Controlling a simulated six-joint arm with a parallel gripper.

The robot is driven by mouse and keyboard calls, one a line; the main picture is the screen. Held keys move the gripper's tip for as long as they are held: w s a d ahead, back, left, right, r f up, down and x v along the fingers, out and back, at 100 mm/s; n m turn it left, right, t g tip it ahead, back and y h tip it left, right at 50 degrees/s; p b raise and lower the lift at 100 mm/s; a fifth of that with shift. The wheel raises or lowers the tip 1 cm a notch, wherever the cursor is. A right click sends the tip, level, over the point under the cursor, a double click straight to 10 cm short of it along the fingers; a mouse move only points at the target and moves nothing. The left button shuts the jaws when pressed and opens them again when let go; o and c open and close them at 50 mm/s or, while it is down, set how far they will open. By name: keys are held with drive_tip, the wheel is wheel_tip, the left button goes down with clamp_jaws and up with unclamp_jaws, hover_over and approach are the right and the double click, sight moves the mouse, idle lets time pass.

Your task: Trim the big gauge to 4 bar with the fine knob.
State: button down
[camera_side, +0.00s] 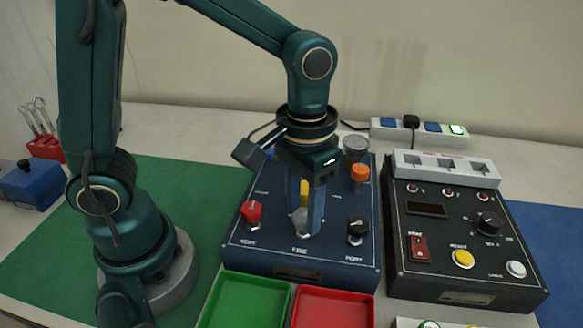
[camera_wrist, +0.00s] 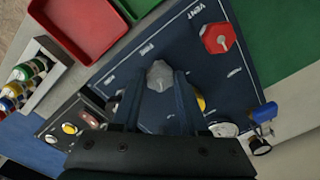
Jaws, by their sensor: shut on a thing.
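The grey fine knob (camera_side: 299,220) stands at the front middle of the dark blue trainer panel (camera_side: 262,258). It also shows in the wrist view (camera_wrist: 159,73), beside a label that seems to read FINE. My gripper (camera_side: 307,224) points down, and its two fingers are shut on this knob; they also show in the wrist view (camera_wrist: 167,78). A round grey-topped part (camera_side: 355,146) at the panel's back may be the big gauge. I cannot see a needle or read a value. My gripper and wrist hide part of the panel's middle and back.
A red knob (camera_side: 251,213) is left of my gripper, a black knob (camera_side: 357,231) right, with yellow (camera_side: 304,190) and orange (camera_side: 360,173) knobs behind. A black control box (camera_side: 440,277) stands right. Green (camera_side: 245,300) and red (camera_side: 335,308) trays lie in front.

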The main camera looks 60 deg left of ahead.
sight(303, 215)
drive_tip(key=shift+m, duration=1.5)
drive_tip(key=shift+c, duration=2.2)
unclamp_jaws()
drive_tip(key=shift+r, duration=2.6)
